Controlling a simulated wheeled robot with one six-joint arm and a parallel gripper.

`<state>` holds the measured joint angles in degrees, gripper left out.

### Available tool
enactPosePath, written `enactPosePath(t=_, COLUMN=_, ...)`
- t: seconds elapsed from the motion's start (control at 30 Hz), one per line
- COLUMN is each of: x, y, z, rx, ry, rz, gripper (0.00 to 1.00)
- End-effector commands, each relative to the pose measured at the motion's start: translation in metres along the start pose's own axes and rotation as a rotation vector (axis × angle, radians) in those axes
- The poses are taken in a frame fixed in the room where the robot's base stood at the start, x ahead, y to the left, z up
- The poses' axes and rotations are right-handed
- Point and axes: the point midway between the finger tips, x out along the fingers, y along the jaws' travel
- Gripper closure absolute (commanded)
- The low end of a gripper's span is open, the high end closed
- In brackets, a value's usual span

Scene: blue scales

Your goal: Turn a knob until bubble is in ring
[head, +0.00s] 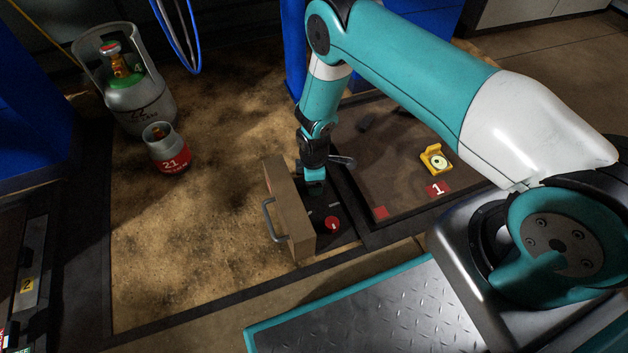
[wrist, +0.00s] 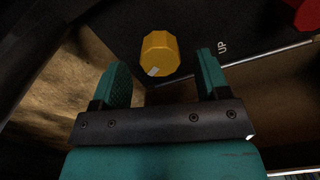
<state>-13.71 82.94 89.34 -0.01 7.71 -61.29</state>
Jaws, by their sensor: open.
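The yellow knob (wrist: 159,48) has a white mark on its lower edge and sits on a dark panel in the wrist view. My gripper (wrist: 162,66) is open and empty, with one teal finger on each side of the knob in the picture; neither finger visibly touches it. How far the fingertips are from the knob I cannot tell. In the head view my gripper (head: 315,186) points down over the panel and hides the yellow knob. A yellow level (head: 436,159) with a round pale vial lies on the platform to the right; its bubble is too small to place.
A red knob (head: 333,224) is on the same panel, nearer the front, and shows in the wrist view (wrist: 307,14). A brown box side with a metal handle (head: 270,222) stands left of the panel. Gas cylinders (head: 128,95) stand farther left. Sandy floor between is clear.

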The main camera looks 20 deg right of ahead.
Motion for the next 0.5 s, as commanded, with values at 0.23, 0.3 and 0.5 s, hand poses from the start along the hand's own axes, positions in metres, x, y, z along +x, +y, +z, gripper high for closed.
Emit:
enactPosePath(t=0.23, x=-0.074, y=0.0, z=0.0, rx=0.0, ry=0.0, rz=0.0, gripper=0.31)
enactPosePath(t=0.3, x=-0.091, y=0.0, z=0.0, rx=0.0, ry=0.0, rz=0.001, gripper=0.31)
enactPosePath(t=0.5, x=-0.13, y=0.0, z=0.0, rx=0.0, ry=0.0, rz=0.0, gripper=0.31)
